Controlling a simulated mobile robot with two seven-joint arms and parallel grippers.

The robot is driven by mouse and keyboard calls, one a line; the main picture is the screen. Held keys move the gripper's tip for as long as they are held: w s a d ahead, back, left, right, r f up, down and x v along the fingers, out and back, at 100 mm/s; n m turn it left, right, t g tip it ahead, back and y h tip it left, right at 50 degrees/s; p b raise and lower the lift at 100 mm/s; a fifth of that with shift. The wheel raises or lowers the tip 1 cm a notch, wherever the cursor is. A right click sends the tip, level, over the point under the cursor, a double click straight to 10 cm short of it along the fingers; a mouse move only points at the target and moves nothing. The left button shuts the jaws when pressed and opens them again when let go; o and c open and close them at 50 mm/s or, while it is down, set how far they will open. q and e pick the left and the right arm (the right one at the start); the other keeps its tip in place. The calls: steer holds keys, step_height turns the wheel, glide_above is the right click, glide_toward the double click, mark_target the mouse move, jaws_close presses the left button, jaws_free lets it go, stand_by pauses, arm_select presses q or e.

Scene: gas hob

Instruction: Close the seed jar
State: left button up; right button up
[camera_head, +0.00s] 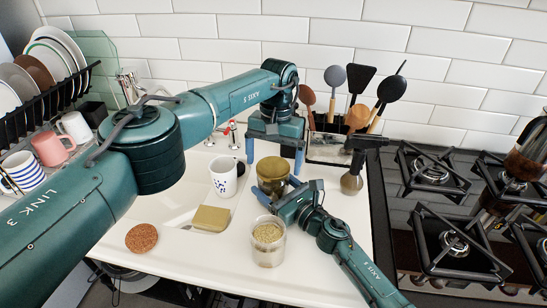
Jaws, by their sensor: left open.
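A clear jar (267,246) with pale seeds stands upright at the counter's front; I see no lid on it. A round brown cork-like disc (141,238) lies flat at the left front; I cannot tell if it is the jar's lid. My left gripper (274,158) points down, open, its blue fingers on either side of an olive-gold canister (272,168). My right gripper (279,189) reaches in from the lower right behind the seed jar. Its fingertips are spread at the canister's lower part; whether they touch it is unclear.
A white mug (223,176) and a yellowish block (211,218) are left of the canister. A dark-topped bottle (352,179) and utensils (357,117) stand to the right and behind. A dish rack (45,108) is left, the gas hob (447,220) right.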

arm_select(q)
steer(key=shift+r, duration=2.3)
steer(key=shift+c, duration=0.3)
